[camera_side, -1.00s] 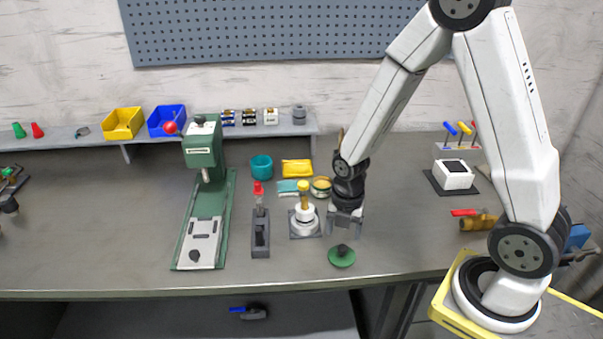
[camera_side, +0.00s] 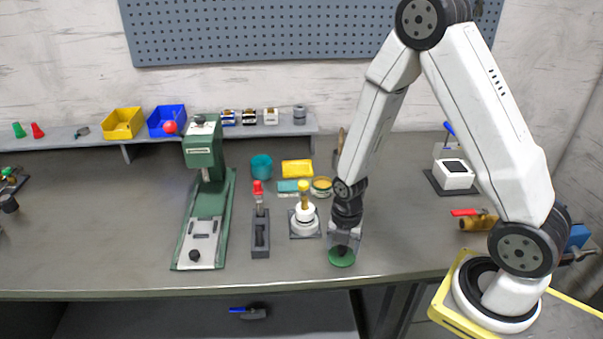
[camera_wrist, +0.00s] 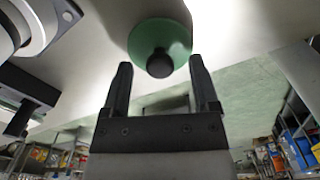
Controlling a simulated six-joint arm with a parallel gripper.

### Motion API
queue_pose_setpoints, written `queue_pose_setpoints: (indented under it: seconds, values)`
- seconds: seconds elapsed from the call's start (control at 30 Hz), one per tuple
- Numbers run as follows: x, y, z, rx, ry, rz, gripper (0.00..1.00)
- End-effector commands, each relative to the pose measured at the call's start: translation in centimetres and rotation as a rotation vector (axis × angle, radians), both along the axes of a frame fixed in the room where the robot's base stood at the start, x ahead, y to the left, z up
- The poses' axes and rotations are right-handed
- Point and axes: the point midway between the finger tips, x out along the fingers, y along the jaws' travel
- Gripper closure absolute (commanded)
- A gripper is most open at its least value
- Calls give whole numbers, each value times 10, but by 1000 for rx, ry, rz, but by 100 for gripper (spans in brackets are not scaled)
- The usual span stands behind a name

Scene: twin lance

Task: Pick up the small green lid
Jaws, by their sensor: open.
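The small green lid (camera_side: 342,259) is a round green disc lying on the bench near its front edge. Its dark knob shows in the wrist view, where the lid (camera_wrist: 174,34) lies just beyond my fingertips. My gripper (camera_side: 343,243) is directly above the lid in the side view and hides its knob there. In the wrist view my gripper (camera_wrist: 160,75) has its two dark fingers apart, with the knob (camera_wrist: 160,64) between their tips.
A white stepped piece with a yellow top (camera_side: 304,217) stands close left of my gripper. Further left are a grey block with a red-tipped part (camera_side: 260,238) and a green press (camera_side: 205,205). A brass valve with a red handle (camera_side: 478,220) lies to the right.

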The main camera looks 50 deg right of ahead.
Motion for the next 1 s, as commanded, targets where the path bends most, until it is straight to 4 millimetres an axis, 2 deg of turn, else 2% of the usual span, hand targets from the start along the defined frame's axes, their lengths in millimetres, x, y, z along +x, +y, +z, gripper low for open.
queue_pose_setpoints:
  seconds: [0.2,0.77,0.87,1.0]
  values:
    - [-1,0,-12,1,1,0,22]
    - [0,0,-13,0,0,1,22]
    - [0,0,-13,0,0,1,51]
    - [0,0,-13,0,0,1,95]
